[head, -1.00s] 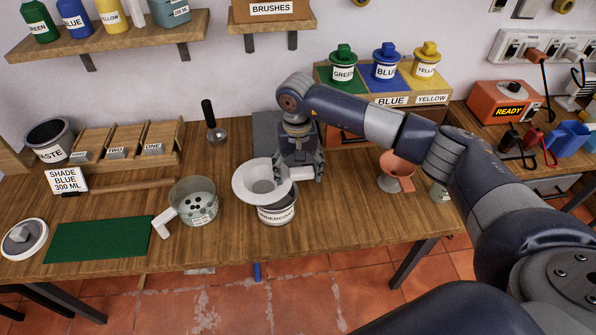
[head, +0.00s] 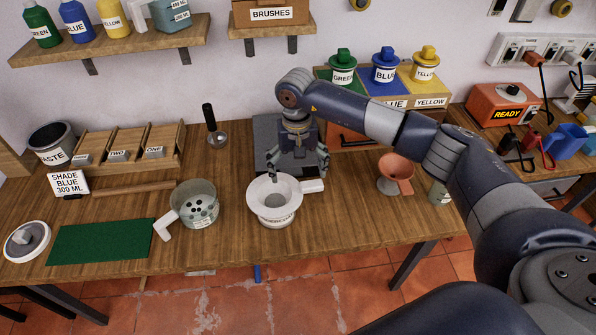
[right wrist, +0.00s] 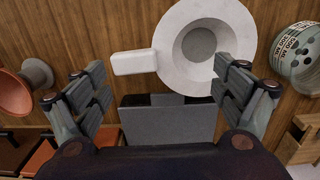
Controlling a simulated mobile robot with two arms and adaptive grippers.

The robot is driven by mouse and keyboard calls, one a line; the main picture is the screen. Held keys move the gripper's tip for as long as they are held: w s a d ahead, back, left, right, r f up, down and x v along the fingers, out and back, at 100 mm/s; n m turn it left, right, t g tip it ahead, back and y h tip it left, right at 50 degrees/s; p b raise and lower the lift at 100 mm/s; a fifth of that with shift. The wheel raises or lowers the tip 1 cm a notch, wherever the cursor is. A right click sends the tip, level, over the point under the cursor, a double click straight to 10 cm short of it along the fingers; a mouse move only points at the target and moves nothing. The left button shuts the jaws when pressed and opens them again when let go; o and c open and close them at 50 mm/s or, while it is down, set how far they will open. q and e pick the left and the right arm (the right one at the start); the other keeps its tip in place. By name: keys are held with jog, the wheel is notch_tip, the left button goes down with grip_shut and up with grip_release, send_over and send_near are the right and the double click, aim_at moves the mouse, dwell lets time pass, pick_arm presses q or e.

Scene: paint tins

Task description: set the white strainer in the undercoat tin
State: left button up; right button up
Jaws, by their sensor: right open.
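The white strainer (head: 257,188) sits in the mouth of the undercoat tin (head: 277,222), its rim about level and its handle pointing right. The rim covers most of the tin, and only part of the label shows. In the right wrist view the strainer (right wrist: 172,38) appears from above, with its handle to the left. My right gripper (head: 298,174) is open and empty, just behind the strainer and its handle, apart from them. The right wrist view also shows the gripper's spread fingers (right wrist: 159,76) with nothing between them. My left gripper is not in view.
A dark grey plate (head: 268,135) lies behind the tin. The table front between tin and funnel is clear.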

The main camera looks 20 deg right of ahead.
notch_tip(320, 180, up, 11)
jog(key=b, duration=0.2)
jog(key=shift+f+b, duration=0.15)
jog(key=shift+b, duration=0.2)
